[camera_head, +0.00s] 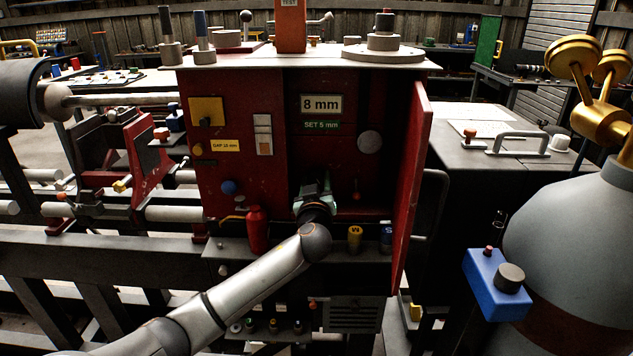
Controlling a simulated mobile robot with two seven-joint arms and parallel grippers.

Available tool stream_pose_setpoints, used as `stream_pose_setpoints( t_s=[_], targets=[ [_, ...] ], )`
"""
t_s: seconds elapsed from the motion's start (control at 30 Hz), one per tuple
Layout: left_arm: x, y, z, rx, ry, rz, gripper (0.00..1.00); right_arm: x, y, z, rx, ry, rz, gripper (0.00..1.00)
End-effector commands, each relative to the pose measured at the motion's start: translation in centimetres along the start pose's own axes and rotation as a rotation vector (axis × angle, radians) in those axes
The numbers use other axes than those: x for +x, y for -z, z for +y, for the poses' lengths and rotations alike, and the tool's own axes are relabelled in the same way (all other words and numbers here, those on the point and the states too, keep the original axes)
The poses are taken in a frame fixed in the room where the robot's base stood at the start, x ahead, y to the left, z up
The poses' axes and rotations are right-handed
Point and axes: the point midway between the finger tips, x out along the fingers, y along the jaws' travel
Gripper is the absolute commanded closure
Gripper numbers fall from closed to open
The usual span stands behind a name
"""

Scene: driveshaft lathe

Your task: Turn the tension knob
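The red machine cabinet (270,165) stands in the middle with its door (411,180) swung open on the right. Inside, a plate reads "8 mm" (321,104) and a green label below reads "SET 5 mm" (321,125). A round grey disc (369,142) sits on the inner back wall to their right. I cannot tell which part is the tension knob. My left gripper (314,187) reaches into the cabinet's lower part, below the labels and left of the disc. Its fingers are small and dark here, so their opening and anything behind them are hidden. My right gripper is out of view.
A red bottle (257,230) stands on the ledge left of my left wrist. The open door bounds the right side. A blue box (498,284) with a grey knob is at far right.

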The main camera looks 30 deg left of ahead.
Motion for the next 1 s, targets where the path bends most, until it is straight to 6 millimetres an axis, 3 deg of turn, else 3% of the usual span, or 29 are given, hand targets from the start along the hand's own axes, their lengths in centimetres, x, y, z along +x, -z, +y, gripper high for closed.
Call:
stream_pose_setpoints(
  t_s=[0.03,0.43,0.77,1.0],
  targets=[
    [-0.01,-0.01,-0.01,0.000,0.001,0.000,0.57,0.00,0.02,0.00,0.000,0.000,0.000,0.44],
    [-0.02,-0.03,-0.02,0.000,0.001,-0.001,1.00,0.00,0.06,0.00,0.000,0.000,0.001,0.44],
    [-0.05,-0.16,-0.05,0.035,0.001,-0.002,1.00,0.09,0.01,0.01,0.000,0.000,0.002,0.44],
    [-0.07,-0.20,-0.08,0.166,0.001,-0.002,1.00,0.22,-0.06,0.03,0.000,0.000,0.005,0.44]
  ],
)
